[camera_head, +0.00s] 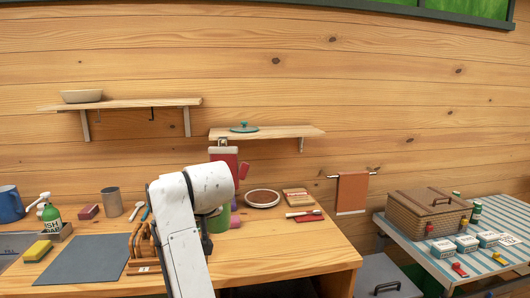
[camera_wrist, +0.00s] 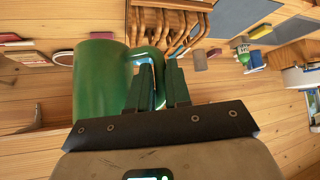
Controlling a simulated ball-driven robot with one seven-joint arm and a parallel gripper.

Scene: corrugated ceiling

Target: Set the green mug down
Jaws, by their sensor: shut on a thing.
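The green mug (camera_wrist: 98,80) fills the left of the wrist view, its handle reaching between my fingers. My gripper (camera_wrist: 160,75) is shut on the handle. In the head view my white arm hides most of the green mug (camera_head: 217,221); a strip of its side shows just right of the arm, over the wooden worktop (camera_head: 275,254). I cannot tell whether the mug's base touches the wood.
A wooden rack (camera_head: 143,250), grey mat (camera_head: 85,259) and grey can (camera_head: 112,202) stand left. The front right of the worktop is clear.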

